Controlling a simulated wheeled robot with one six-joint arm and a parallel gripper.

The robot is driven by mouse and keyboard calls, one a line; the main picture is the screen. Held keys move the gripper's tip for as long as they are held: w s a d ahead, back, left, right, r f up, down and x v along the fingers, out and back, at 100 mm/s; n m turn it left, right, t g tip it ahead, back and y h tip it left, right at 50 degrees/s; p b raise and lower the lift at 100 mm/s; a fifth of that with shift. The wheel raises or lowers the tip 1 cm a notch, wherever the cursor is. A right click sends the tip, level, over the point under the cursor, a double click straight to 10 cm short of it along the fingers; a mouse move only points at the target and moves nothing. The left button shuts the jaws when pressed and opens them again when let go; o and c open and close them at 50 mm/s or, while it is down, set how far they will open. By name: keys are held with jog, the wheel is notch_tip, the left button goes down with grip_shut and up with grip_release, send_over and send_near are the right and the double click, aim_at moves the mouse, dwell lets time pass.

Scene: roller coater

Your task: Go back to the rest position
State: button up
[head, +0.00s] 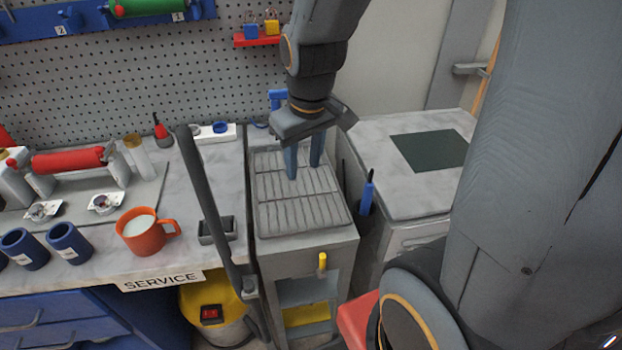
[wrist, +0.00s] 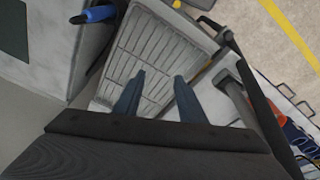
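My gripper (head: 305,166) hangs from my arm above a grey slatted tray (head: 297,212) on a narrow stand, fingers pointing down. In the head view its two blue-grey fingers are apart with nothing between them. In the wrist view the gripper (wrist: 158,84) also shows its fingers spread, with the slatted tray (wrist: 150,45) below them. The tray is bare. I cannot tell how far the fingertips are above it.
Left is the service bench with an orange mug (head: 145,232), blue cups (head: 68,242) and a red roller (head: 68,161). A dark upright bar (head: 207,205) stands beside the tray. Right is a cabinet with a dark green mat (head: 430,150). A blue-handled tool (head: 367,193) stands between.

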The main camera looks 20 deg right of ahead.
jog(key=s+m, duration=0.1)
jog(key=s+f, duration=0.1)
jog(key=s+f+m, duration=0.1)
jog(key=s, duration=0.1)
jog(key=shift+m, duration=0.3)
jog(key=shift+g, duration=0.5)
notch_tip(320, 180, down, 6)
jog(key=b, duration=0.5)
jog(key=shift+w, duration=0.1)
jog(key=shift+r, duration=0.15)
jog(key=shift+c, duration=0.7)
